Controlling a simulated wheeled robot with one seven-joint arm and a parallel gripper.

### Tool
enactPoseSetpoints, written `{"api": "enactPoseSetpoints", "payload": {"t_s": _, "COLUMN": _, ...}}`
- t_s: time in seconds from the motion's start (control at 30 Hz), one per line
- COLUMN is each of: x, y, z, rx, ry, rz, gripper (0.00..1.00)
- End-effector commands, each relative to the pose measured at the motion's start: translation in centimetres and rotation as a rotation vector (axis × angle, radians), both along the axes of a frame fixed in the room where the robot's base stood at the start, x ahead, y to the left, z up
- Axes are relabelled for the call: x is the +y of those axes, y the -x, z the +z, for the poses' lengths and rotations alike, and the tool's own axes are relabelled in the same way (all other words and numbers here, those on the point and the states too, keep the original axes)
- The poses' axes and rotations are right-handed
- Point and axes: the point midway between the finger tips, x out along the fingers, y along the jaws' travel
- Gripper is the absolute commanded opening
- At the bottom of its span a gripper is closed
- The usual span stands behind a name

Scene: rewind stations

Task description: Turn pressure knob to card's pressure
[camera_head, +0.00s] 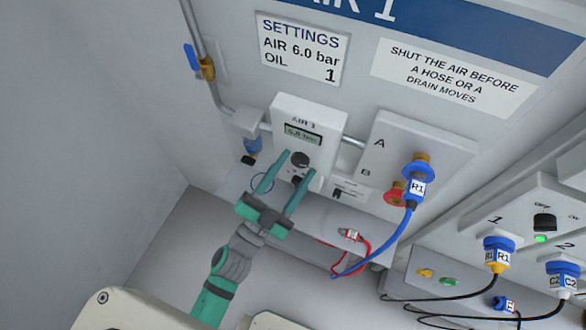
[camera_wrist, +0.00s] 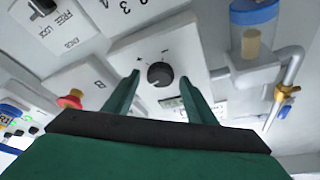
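The settings card (camera_head: 304,48) on the wall reads AIR 6.0 bar and OIL 1. Below it is the white AIR 1 unit (camera_head: 331,122) with a small display (camera_head: 303,133), whose figures are too blurred to read surely. The black pressure knob (camera_head: 300,159) sits under the display. My gripper (camera_head: 298,163) is open and reaches up to the unit. In the wrist view the knob (camera_wrist: 160,74) shows between the two fingertips (camera_wrist: 159,75), with a gap on each side. How far the tips are from the panel is unclear. My fingers partly hide the display there.
A red-wired connector (camera_head: 351,235) lies on the ledge below. A FREE/LOCK switch (camera_wrist: 44,6) and a brass valve (camera_wrist: 286,91) are nearby.

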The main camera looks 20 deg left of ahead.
Motion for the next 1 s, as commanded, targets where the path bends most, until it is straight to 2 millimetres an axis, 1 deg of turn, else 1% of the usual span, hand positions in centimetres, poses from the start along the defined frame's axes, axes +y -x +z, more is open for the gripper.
{"api": "enactPoseSetpoints", "payload": {"t_s": 0.17, "x": 0.1, "y": 0.3, "z": -0.1, "rx": 0.001, "ry": 0.0, "rz": 0.001, "gripper": 0.51}}
{"api": "enactPoseSetpoints", "payload": {"t_s": 0.27, "x": 0.4, "y": 1.2, "z": -0.5, "rx": 0.003, "ry": -0.001, "rz": 0.002, "gripper": 0.51}}
{"api": "enactPoseSetpoints", "payload": {"t_s": 0.6, "x": 1.9, "y": 6.9, "z": -2.6, "rx": 0.005, "ry": 0.0, "rz": 0.004, "gripper": 0.51}}
{"api": "enactPoseSetpoints", "payload": {"t_s": 0.7, "x": 2.2, "y": 8.2, "z": -3.0, "rx": 0.002, "ry": 0.0, "rz": 0.002, "gripper": 0.51}}
{"api": "enactPoseSetpoints", "payload": {"t_s": 0.83, "x": 2.5, "y": 9.4, "z": -3.4, "rx": 0.003, "ry": 0.0, "rz": 0.002, "gripper": 0.51}}
{"api": "enactPoseSetpoints", "payload": {"t_s": 1.0, "x": 2.6, "y": 9.9, "z": -3.5, "rx": 0.0, "ry": 0.0, "rz": 0.001, "gripper": 0.51}}
